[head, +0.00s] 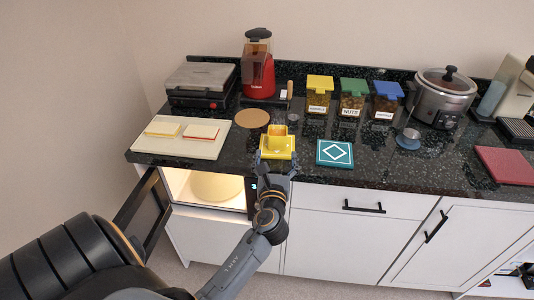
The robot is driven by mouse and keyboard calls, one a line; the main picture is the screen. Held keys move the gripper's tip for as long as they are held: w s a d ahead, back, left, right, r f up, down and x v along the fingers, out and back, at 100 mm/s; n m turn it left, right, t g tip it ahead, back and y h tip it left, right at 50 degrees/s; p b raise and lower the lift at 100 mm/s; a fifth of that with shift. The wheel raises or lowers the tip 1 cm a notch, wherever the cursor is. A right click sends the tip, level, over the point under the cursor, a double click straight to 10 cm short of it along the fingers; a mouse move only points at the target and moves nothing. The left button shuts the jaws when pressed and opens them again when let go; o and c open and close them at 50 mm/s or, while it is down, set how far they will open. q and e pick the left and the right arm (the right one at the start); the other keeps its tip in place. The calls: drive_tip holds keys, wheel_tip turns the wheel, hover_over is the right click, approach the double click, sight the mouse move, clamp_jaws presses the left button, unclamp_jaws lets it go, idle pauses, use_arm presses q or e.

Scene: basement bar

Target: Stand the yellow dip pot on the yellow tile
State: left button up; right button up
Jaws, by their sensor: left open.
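The gripper covers the tile's front edge, and whether a finger touches the tile I cannot tell. My right gripper is not in view.
A cream board (170,147) with sandwich pieces is at left. Jars, a red blender (258,75) and a cooker (443,98) line the back. Below, a lit appliance's door (144,213) stands open.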

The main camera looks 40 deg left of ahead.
use_arm(q)
drive_tip(key=d+f+n+h, duration=0.8)
drive_tip(key=d+f+n, duration=0.3)
drive_tip(key=d+f, duration=0.15)
drive_tip(key=s+d+f+n+g+h, duration=0.1)
drive_tip(key=s+f+n+g, duration=0.15)
drive_tip(key=f, duration=0.45)
drive_tip(key=s+d+f+n+g+h, duration=0.1)
drive_tip(key=s+f+n, duration=0.15)
drive_tip(key=f, duration=0.45)
drive_tip(key=s+f+n+g, duration=0.4)
drive_tip(key=s+f+g, duration=0.1)
drive_tip(key=s+f, duration=1.3)
drive_tip(key=s+f+n+g, duration=0.2)
drive_tip(key=s+f, duration=0.3)
drive_tip(key=s, duration=0.6)
drive_tip(key=s+a+f+n+g, duration=0.1)
drive_tip(key=s+f+n+g, duration=0.2)
drive_tip(key=s+f, duration=0.3)
drive_tip(key=s+n, duration=0.1)
drive_tip(key=s, duration=0.4)
drive_tip(key=shift+s+a+n, duration=0.25)
drive_tip(key=shift+s+n, duration=0.05)
drive_tip(key=shift+s, duration=0.05)
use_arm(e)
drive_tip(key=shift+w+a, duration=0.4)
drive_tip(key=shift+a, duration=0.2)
